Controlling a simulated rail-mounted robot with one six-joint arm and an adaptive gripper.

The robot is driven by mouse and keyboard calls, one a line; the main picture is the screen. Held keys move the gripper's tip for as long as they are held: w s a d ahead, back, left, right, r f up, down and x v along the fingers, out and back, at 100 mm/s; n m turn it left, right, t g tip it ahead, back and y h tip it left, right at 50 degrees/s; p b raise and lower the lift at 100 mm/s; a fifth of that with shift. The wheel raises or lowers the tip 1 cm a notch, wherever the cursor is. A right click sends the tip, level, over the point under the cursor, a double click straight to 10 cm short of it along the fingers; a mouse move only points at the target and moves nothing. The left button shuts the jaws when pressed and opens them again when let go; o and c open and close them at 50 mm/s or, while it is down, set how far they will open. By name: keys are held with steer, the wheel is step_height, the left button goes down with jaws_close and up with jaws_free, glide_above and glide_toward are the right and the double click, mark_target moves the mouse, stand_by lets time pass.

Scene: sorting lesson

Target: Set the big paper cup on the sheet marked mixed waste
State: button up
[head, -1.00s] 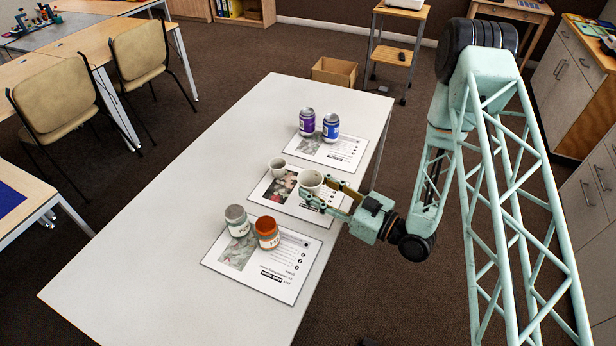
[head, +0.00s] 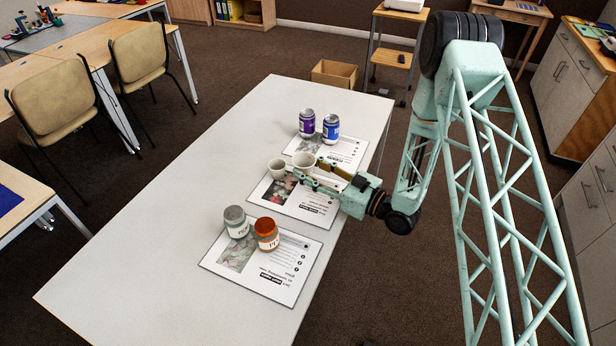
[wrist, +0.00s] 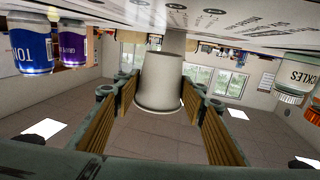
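The big paper cup (head: 303,162) is white and upright. My gripper (head: 312,173) is closed around its sides, and the wrist view shows the cup (wrist: 160,82) between the two fingertips. The cup appears raised off the table, over the far part of the middle sheet (head: 316,204). A smaller white cup (head: 277,168) stands on the middle sheet, just left of the big one. A far sheet (head: 347,152) and a near sheet (head: 275,285) also lie on the table. Their headings are too small and upside down for me to read mixed waste on any.
A purple can (head: 307,123) and a blue can (head: 331,128) stand on the far sheet. The left side of the white table (head: 150,245) is clear.

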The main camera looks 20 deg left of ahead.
steer(key=shift+f+b, duration=0.55)
steer(key=shift+f, duration=1.25)
steer(key=shift+f, duration=0.1)
steer(key=o, duration=0.7)
steer(key=shift+d, duration=0.1)
steer(key=shift+p+v, duration=0.85)
steer(key=shift+v, duration=5.05)
steer(key=shift+s, duration=0.1)
steer(key=shift+r, duration=0.25)
